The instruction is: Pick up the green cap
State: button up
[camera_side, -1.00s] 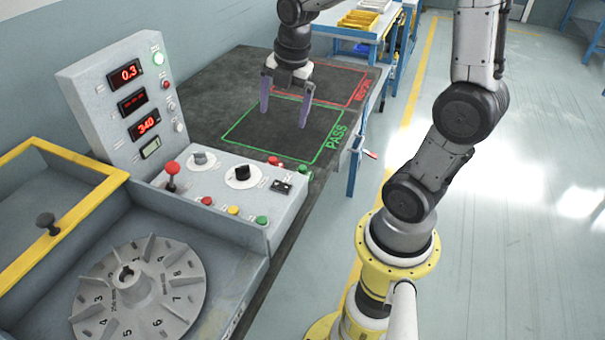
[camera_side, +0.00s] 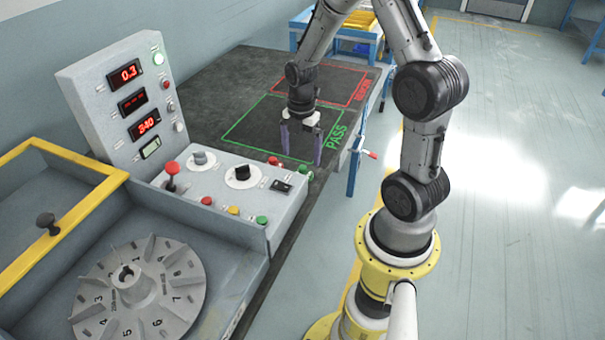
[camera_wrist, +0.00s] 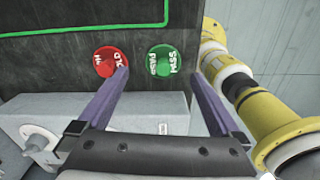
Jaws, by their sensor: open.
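The green cap (camera_wrist: 165,62) is round and marked PASS, and lies on the dark bench top. In the wrist view it shows between my fingers, just beyond the tips. In the side view the green cap (camera_side: 304,169) is a small spot behind the control panel, just below my gripper (camera_side: 302,157). My gripper (camera_wrist: 160,74) is open and empty, with its two purple fingers pointing down. The fingers appear above the cap; I cannot tell the exact height. A red cap (camera_wrist: 110,61) lies left of the green one, partly behind the left fingertip.
The grey control panel (camera_side: 225,190) with knobs and buttons stands close to the caps. The green-outlined PASS area (camera_side: 250,125) and red-outlined area (camera_side: 335,75) on the bench look empty. A bladed disc (camera_side: 140,290) sits in front. The bench edge is near on the right.

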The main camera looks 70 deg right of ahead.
aim_at(303, 167)
jog(key=f, duration=0.4)
jog(key=shift+s+a+f, duration=0.1)
jog(key=shift+s+a, duration=0.1)
jog(key=shift+s, duration=0.1)
jog(key=shift+f, duration=0.5)
jog(key=c, duration=1.3)
